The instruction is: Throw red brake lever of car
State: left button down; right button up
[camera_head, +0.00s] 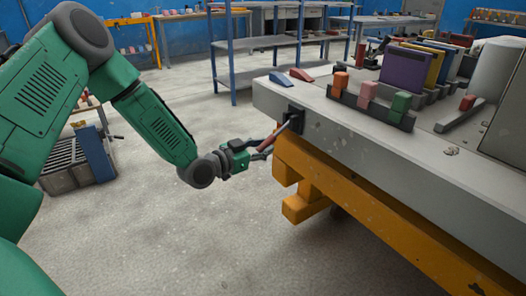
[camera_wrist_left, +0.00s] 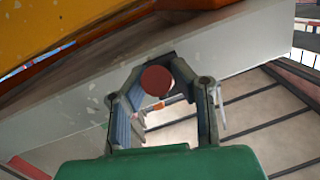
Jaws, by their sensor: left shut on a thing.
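The red brake lever (camera_head: 273,139) sticks out from a black mount (camera_head: 295,120) on the near end of the car's grey side (camera_head: 370,142). It slants down and left toward my left gripper (camera_head: 262,149). My left gripper is shut on the lever's end, beside the car and above the floor. In the left wrist view, the lever's round, dark red end (camera_wrist_left: 156,80) sits between the two fingers of the left gripper (camera_wrist_left: 162,96). The fingers partly hide the lever in the head view. My right gripper is in neither view.
The car's orange frame (camera_head: 340,185) juts out just below the lever. Coloured blocks in a dark rack (camera_head: 370,108) and upright panels (camera_head: 405,68) stand on its top. A blue-posted shelf (camera_head: 270,42) stands behind.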

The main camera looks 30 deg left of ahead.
pick_arm(q)
jog(key=shift+s+f, duration=0.2)
jog(key=shift+f, duration=0.3)
jog(key=c, duration=1.4)
grip_release()
jog(key=shift+o, duration=0.2)
jog(key=shift+w+a, duration=0.1)
jog(key=shift+w, duration=0.05)
jog(key=shift+r, duration=0.15)
jog(key=shift+s+a+r, duration=0.1)
jog(key=shift+s, duration=0.25)
jog(key=f+v, duration=0.1)
jog(key=v, duration=1)
jog(key=shift+r, duration=0.3)
jog(key=shift+s, duration=0.1)
